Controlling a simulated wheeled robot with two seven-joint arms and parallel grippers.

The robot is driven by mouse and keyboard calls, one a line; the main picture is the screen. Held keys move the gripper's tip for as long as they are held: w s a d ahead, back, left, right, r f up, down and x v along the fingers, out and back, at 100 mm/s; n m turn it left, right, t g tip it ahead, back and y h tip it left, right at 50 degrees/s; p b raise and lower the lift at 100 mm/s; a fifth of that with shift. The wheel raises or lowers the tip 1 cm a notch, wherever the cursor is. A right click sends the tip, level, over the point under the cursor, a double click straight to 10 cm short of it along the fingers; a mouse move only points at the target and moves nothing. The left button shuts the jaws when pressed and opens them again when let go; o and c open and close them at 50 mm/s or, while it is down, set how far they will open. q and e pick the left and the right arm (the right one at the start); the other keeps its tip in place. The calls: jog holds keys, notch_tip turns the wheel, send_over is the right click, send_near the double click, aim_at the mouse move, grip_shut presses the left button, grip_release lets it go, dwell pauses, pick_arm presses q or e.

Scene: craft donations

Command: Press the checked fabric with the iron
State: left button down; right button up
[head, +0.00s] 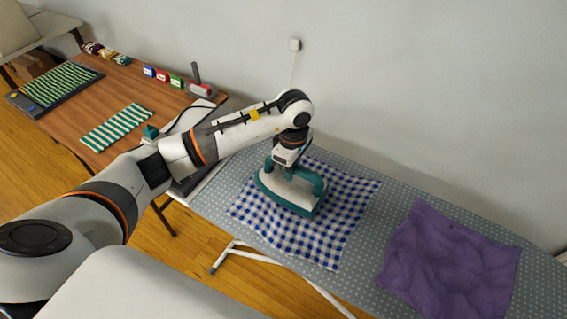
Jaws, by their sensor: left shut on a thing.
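The blue-and-white checked fabric (340,222) lies spread on the dotted ironing board (385,187). The teal-and-white iron (290,192) stands with its flat side down over the left part of the fabric and appears to rest on it. My left gripper (292,160) reaches in from the left and is shut on the iron's handle from above. The fingertips are partly hidden by the wrist and the handle. The cloth under the iron is hidden. My right gripper does not show.
A crumpled purple cloth (450,262) lies on the board to the right. A wooden table (90,110) at the left holds a green-and-white striped cloth (117,127), small coloured boxes (162,75) and yarn. A wall stands close behind the board, with an outlet (295,45).

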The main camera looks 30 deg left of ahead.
aim_at(311, 173)
pick_arm(q)
jog(key=shift+s+d+b, duration=0.15)
jog(key=shift+d+b, duration=0.2)
jog(key=shift+d, duration=2.25)
jog(key=shift+r, duration=0.1)
jog(key=s+d+b, duration=0.1)
jog(key=d+b, duration=0.4)
jog(key=d, duration=1)
jog(key=shift+s+f, duration=0.25)
jog(key=shift+s, duration=0.05)
jog(key=shift+d, duration=0.1)
jog(key=shift+w+r, duration=0.1)
